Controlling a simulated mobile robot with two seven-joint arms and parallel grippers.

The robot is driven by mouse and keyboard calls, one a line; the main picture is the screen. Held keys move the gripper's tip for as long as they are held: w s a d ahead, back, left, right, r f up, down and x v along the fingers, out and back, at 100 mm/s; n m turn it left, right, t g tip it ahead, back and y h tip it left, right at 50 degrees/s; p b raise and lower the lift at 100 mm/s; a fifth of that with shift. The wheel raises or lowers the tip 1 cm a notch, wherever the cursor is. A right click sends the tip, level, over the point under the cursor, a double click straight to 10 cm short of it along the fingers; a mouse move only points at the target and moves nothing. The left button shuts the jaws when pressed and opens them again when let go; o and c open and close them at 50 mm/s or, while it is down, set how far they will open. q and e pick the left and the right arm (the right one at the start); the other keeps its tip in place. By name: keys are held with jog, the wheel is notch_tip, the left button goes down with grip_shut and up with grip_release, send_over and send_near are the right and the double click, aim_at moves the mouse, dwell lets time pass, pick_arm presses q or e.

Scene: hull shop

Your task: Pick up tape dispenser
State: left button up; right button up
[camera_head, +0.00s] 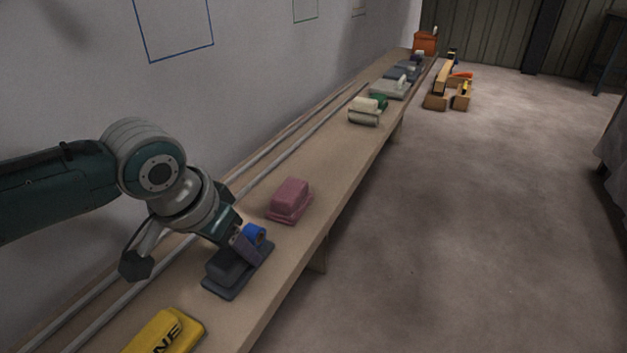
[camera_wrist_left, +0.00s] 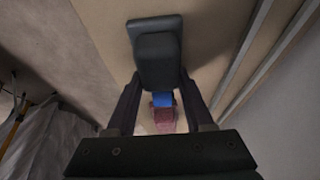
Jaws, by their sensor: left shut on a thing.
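A dark grey block on a flat base (camera_head: 228,272) lies right by the fingertips. It also shows in the left wrist view (camera_wrist_left: 155,27). Whether the blue thing touches this block is unclear. My right gripper is out of view.
A pink block (camera_head: 289,195) lies beyond the gripper and a yellow one (camera_head: 168,332) nearer. The long narrow bench (camera_head: 322,180) has rails along the wall. A cream roller-like thing (camera_head: 364,112) and other items stand farther along.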

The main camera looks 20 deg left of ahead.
pick_arm(q)
grip_shut()
jog(key=shift+r, duration=0.15)
notch_tip(320, 180, up, 20)
jog(key=p, duration=0.8)
jog(key=shift+p, duration=0.4)
